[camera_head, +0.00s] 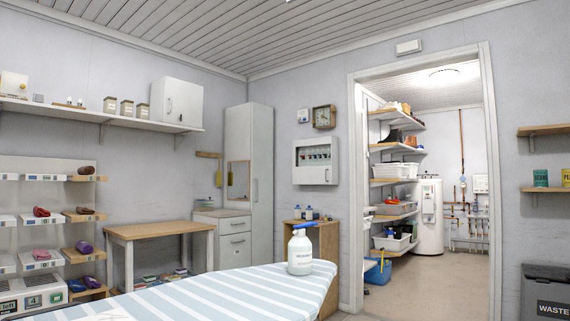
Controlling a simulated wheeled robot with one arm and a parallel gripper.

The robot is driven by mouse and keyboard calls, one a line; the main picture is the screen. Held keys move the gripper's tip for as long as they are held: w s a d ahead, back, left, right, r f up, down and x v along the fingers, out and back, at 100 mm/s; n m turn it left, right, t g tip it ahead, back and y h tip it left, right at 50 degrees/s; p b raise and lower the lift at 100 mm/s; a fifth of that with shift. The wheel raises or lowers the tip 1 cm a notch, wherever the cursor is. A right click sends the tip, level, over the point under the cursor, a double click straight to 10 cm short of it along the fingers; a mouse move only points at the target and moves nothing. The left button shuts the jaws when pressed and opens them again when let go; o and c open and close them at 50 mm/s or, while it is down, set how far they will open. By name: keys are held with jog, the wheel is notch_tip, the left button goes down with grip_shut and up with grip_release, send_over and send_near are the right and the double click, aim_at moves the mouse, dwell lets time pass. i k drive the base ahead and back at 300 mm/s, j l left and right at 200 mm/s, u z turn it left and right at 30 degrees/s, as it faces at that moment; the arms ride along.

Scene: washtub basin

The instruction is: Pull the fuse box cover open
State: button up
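The fuse box (315,162) is a white box on the grey back wall, left of the doorway. Its upper part shows a row of switches behind what looks like a window. Its lower part is a plain white panel with a small dark mark near the right side. The cover appears closed. My gripper is not in this view, so its place relative to the fuse box cannot be told.
A striped ironing board (215,293) with a white bottle (300,250) spans the foreground. A wooden shelf unit (327,240) stands below the fuse box. A tall cabinet (248,185) is to its left. The doorway floor (430,285) at right looks clear.

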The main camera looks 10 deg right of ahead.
aim_at(319, 173)
jog(key=i+l+z, duration=0.25)
jog(key=l, duration=0.15)
jog(key=i+l+z, duration=0.45)
jog(key=i+l, duration=0.15)
jog(key=i+l+z, duration=0.2)
jog(key=i, duration=0.4)
jog(key=i+l+z, duration=0.2)
jog(key=i, duration=0.3)
jog(key=i+j+u, duration=0.2)
jog(key=i+u, duration=0.3)
jog(key=i+l+u, duration=0.15)
jog(key=i+u, duration=0.3)
jog(key=i, duration=0.3)
jog(key=i+l+u, duration=0.3)
jog(key=i+u, duration=0.2)
jog(key=i+j, duration=0.15)
jog(key=i, duration=0.25)
jog(key=i+j+z, duration=0.1)
jog(key=i, duration=0.3)
jog(key=i+j, duration=0.3)
jog(key=i+l, duration=0.05)
jog(key=i, duration=0.05)
